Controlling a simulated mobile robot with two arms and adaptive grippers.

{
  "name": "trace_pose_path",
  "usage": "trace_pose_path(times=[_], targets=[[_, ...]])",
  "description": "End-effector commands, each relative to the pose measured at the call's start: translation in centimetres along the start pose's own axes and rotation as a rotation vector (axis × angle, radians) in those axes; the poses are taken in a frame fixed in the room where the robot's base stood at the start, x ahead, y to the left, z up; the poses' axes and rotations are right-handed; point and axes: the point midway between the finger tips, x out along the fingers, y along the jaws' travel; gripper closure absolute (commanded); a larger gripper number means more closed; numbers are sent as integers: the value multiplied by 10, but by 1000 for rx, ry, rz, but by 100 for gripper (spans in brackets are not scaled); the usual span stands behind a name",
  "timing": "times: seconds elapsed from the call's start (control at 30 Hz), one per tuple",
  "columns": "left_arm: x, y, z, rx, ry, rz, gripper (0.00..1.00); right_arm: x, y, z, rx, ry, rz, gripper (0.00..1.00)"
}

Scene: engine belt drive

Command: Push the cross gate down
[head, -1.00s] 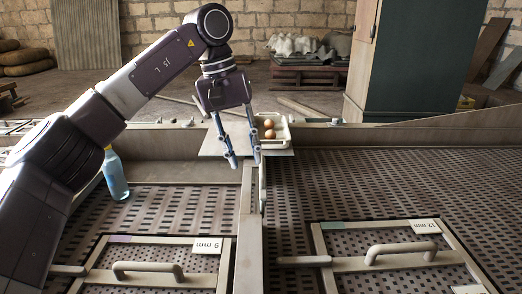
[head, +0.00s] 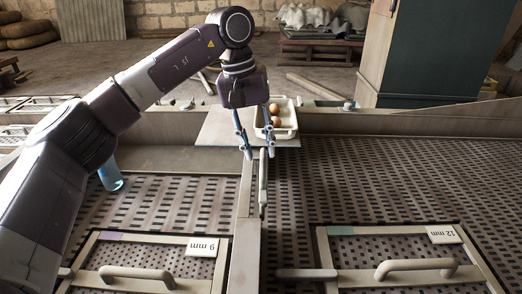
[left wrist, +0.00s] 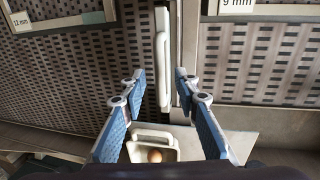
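The pale upright bar that looks like the cross gate (head: 263,186) stands along the right side of the central divider (head: 246,230). In the left wrist view the gate (left wrist: 163,62) shows as a long pale bar with a handle-like slot, beside the divider. My left gripper (head: 259,154) points down over the far end of the gate. In the left wrist view its two blue fingers (left wrist: 160,82) are apart with nothing between them, and the gate's end lies between and beyond the tips. I cannot tell whether they touch it. My right gripper is not in view.
A pale tray (head: 288,130) with brown eggs sits on a plate just behind the gripper. A blue bottle (head: 111,176) stands at the left, partly behind my arm. Handled frames marked 9 mm (head: 203,247) and 12 mm (head: 444,235) lie on the perforated decks.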

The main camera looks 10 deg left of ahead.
Motion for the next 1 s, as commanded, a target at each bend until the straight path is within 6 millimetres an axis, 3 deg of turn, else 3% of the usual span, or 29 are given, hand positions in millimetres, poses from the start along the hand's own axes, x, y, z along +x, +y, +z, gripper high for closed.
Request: trace_pose_path(times=[0.2,0.5,0.77,1.0], targets=[[21,0,0,-1,-1,0,71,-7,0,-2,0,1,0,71],[25,0,0,-1,1,0,71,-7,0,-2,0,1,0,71],[24,0,0,-1,0,0,100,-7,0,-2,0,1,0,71],[24,0,0,-1,1,1,100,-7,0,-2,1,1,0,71]])
